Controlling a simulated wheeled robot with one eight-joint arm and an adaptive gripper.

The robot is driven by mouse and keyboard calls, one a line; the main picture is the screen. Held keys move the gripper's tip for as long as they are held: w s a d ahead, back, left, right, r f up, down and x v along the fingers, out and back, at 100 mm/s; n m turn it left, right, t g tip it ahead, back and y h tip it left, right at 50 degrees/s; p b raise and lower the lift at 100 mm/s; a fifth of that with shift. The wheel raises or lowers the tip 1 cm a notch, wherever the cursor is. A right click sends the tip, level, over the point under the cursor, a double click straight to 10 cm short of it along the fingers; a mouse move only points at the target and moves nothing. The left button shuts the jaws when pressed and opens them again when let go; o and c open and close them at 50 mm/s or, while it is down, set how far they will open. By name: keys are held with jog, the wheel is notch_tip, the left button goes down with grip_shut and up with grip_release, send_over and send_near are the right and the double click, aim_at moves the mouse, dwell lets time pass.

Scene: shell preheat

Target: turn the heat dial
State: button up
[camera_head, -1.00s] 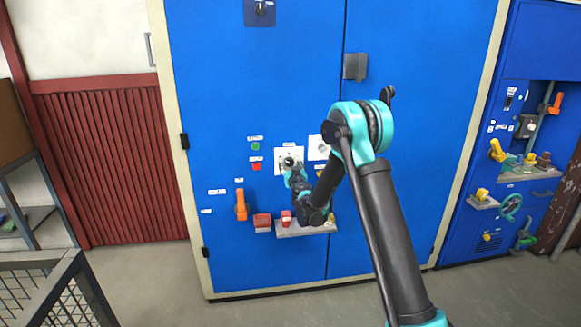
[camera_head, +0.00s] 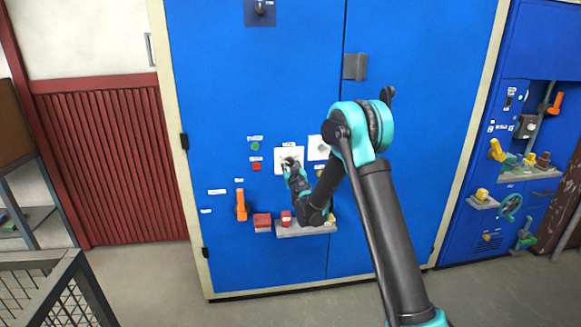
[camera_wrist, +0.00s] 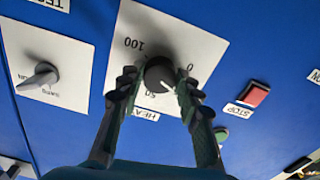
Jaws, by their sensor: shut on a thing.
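The heat dial (camera_wrist: 160,71) is a round dark knob on a white plate (camera_wrist: 195,45) marked 0, 50 and 100, upside down in the wrist view. A HEAT label (camera_wrist: 146,115) is beside the plate's edge. My gripper (camera_wrist: 158,82) has one finger on each side of the dial and is shut on it. In the head view my gripper (camera_head: 291,165) is at the lower part of the white plate (camera_head: 283,154) on the blue cabinet (camera_head: 260,80) and mostly hides the dial.
A second plate with a selector knob (camera_wrist: 40,75) is beside the dial. The red stop button (camera_wrist: 254,93) and green button (camera_wrist: 220,134) are on the other side. Below, in the head view, are an orange handle (camera_head: 241,205), a red block (camera_head: 262,222) and a grey shelf (camera_head: 305,230).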

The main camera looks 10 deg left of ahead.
jog(key=n, duration=1)
jog(key=shift+n, duration=0.3)
dwell(0.4)
jog(key=o, duration=1.2)
jog(key=shift+c, duration=0.2)
jog(key=shift+s+d, duration=0.1)
jog(key=v, duration=1.1)
jog(key=shift+s, duration=0.4)
jog(key=shift+d, duration=0.15)
